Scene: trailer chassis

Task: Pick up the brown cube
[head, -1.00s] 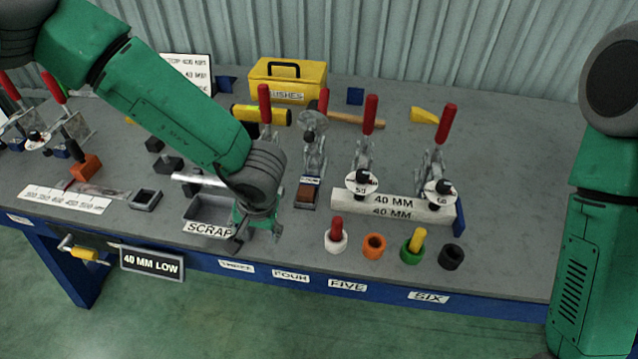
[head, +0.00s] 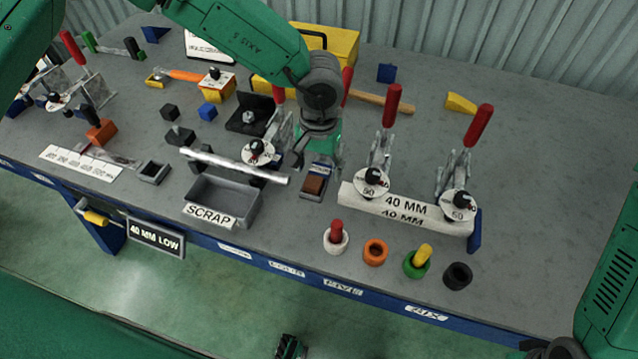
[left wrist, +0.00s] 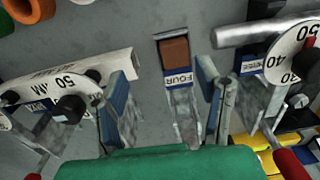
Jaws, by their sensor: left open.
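The brown cube (head: 313,184) sits in a small grey holder (head: 309,195) in the middle of the bench. In the left wrist view the brown cube (left wrist: 174,50) lies in its holder, with a blue label reading FOUR beside it. My left gripper (head: 318,160) is open and empty, above and just behind the cube. In the left wrist view its two fingers (left wrist: 163,80) are spread on either side of the holder's line, with the cube beyond the tips. My right arm (head: 608,285) shows at the right edge, but its gripper does not show.
A grey scrap tray (head: 222,203) and a metal bar (head: 235,167) lie left of the holder. Red-handled clamps (head: 383,140) stand to the right, by a white 40 MM block (head: 400,205). Several coloured rings (head: 375,252) sit near the front edge.

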